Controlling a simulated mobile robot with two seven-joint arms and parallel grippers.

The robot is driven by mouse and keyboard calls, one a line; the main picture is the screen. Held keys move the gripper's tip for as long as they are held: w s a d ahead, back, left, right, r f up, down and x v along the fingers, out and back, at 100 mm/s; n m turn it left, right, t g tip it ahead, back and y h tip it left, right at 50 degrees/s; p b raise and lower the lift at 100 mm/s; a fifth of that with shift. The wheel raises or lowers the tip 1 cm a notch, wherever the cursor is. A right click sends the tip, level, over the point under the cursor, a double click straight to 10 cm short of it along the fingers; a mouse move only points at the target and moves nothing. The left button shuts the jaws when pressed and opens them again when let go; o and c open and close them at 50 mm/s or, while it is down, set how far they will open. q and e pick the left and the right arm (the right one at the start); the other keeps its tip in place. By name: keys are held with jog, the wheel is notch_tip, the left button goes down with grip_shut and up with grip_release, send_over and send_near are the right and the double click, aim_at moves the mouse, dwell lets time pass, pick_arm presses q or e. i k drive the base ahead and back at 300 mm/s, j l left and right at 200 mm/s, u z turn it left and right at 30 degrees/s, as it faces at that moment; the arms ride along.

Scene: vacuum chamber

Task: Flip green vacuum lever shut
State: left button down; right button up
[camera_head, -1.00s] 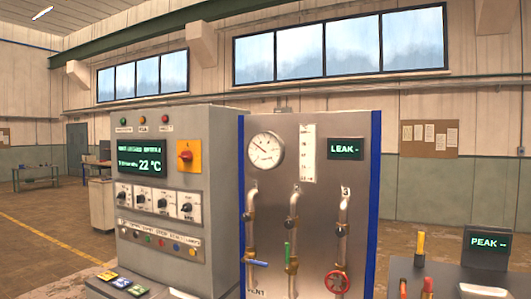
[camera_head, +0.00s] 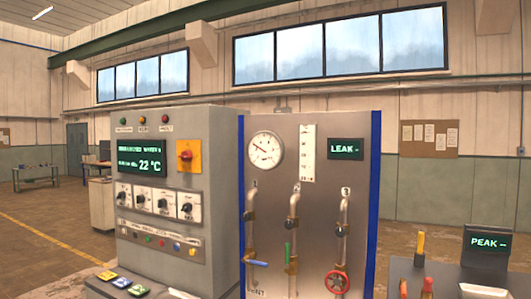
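The green vacuum lever (camera_head: 287,252) is on the middle pipe (camera_head: 293,225) of the grey valve panel (camera_head: 315,200). Its handle stands upright, in line with the pipe. To its left, a blue lever (camera_head: 257,263) lies about level across the left pipe. To its right, a red round handwheel (camera_head: 337,282) is on the right pipe. Neither of my grippers shows in the head view.
A control cabinet (camera_head: 225,150) with knobs and a display stands left of the panel. Colored buttons (camera_head: 122,283) are on a ledge in front of it. At the lower right, a grey bench (camera_head: 450,282) holds tools and a PEAK display (camera_head: 487,241).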

aim_at(287, 253)
jog(key=i+l, duration=0.35)
jog(key=i, duration=0.15)
jog(key=i+l+u, duration=0.15)
jog(key=i+l, duration=0.2)
jog(key=i, duration=0.2)
jog(key=j+u, duration=0.1)
jog(key=u, duration=0.15)
jog(key=k+j+u, duration=0.1)
jog(key=u, duration=0.2)
